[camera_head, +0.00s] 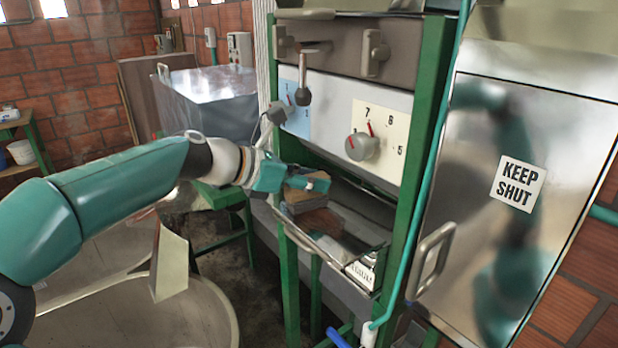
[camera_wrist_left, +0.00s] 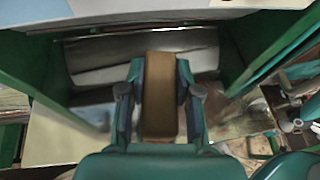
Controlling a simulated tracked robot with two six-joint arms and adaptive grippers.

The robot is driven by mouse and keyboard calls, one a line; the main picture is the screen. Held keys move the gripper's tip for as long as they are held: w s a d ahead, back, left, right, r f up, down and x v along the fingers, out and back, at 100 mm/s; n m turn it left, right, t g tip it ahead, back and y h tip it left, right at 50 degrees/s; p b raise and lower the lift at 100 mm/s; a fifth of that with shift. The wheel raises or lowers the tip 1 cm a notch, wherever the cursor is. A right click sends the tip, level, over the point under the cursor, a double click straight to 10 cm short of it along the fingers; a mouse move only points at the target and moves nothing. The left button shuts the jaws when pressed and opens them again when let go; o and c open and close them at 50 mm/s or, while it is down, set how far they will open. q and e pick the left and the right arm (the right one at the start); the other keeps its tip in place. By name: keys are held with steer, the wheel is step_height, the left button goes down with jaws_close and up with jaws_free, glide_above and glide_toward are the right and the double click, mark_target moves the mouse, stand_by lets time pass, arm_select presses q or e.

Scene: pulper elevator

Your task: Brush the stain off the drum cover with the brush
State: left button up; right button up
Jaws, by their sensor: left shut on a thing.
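My left gripper (camera_head: 308,184) reaches in from the left to the opening of the green-framed machine. In the left wrist view its two fingers (camera_wrist_left: 160,92) are shut on the sides of a brown block, the brush (camera_wrist_left: 160,110). The brush also shows below the fingers in the head view (camera_head: 299,198). Its bristles cannot be made out. A grey, rounded metal surface, which looks like the drum cover (camera_wrist_left: 95,58), lies beyond the brush in the wrist view. I cannot tell whether the brush touches it. No stain can be told clearly from the shading. My right gripper is not in view.
Green posts (camera_head: 418,150) flank the opening. Above it are a dial (camera_head: 362,147) and a hanging lever (camera_head: 304,92). A steel door marked KEEP SHUT (camera_head: 570,130) stands at the right. A large round vat (camera_head: 190,315) is at the lower left.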

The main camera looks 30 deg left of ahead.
arm_select(q)
steer(key=shift+s+d, duration=0.25)
steer(key=shift+d, duration=0.4)
steer(key=shift+s+d, duration=0.25)
steer(key=shift+d, duration=0.35)
steer(key=shift+s+d+f, duration=0.1)
steer(key=shift+s+d, duration=0.25)
steer(key=shift+d, duration=0.45)
steer(key=shift+s+d+f, duration=0.1)
steer(key=shift+s+d, duration=0.2)
steer(key=shift+d, duration=0.45)
steer(key=shift+s+d+r+p, duration=0.15)
steer(key=shift+s+d, duration=0.2)
steer(key=shift+d, duration=0.45)
steer(key=shift+s+d+p, duration=0.15)
steer(key=shift+s+d, duration=0.15)
steer(key=shift+d, duration=0.5)
steer(key=shift+s+d+r+p, duration=0.15)
steer(key=shift+s+d, duration=0.2)
steer(key=shift+d, duration=0.45)
steer(key=shift+s+a+f, duration=0.15)
steer(key=shift+s+f, duration=0.1)
steer(key=shift+s, duration=0.2)
steer(key=shift+s+a+r, duration=0.15)
steer(key=shift+s, duration=0.1)
